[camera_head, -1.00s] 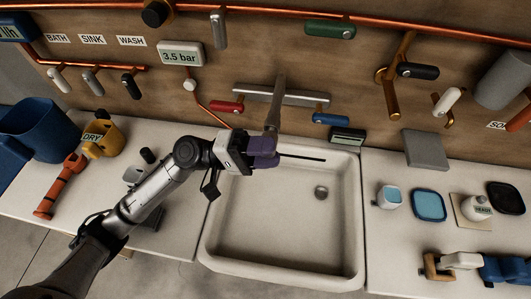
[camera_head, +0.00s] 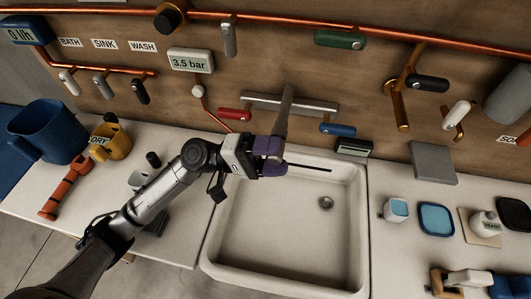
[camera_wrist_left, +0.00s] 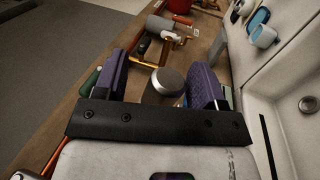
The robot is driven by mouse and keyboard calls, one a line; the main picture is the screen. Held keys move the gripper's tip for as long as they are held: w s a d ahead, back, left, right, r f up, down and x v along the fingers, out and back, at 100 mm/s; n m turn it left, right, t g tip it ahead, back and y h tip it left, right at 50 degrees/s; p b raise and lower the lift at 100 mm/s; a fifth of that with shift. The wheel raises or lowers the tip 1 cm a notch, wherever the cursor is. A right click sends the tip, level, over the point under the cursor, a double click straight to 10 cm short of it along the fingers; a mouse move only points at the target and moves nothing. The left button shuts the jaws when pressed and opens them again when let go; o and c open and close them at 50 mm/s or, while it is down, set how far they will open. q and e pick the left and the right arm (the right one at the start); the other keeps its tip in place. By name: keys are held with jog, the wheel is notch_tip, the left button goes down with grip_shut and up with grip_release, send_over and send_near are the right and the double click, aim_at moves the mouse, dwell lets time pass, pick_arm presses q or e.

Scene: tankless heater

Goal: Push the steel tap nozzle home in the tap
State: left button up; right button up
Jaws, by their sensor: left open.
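The tap is a steel bar (camera_head: 262,103) on the wall with a red lever (camera_head: 234,115), a blue lever (camera_head: 338,130) and a grey spout (camera_head: 286,105) over the sink. My left gripper (camera_head: 270,156) has its purple fingers apart at the spout's lower end. In the left wrist view, a round steel end (camera_wrist_left: 167,80), apparently the nozzle, shows between the open fingers (camera_wrist_left: 160,85). The seam between nozzle and spout cannot be made out, and contact with the fingers cannot be told. My right gripper is not in view.
The white sink basin (camera_head: 270,245) lies below. A grey block (camera_head: 433,162) and several small containers are on the right. Copper pipes run along the wall.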

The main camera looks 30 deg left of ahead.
pick_arm(q)
jog(key=shift+a+f, duration=0.1)
jog(key=shift+s+a+f, duration=0.1)
jog(key=shift+a+f, duration=0.05)
jog(key=shift+a, duration=0.15)
jog(key=b+v, duration=0.2)
jog(key=v, duration=1.1)
jog(key=shift+d, duration=0.1)
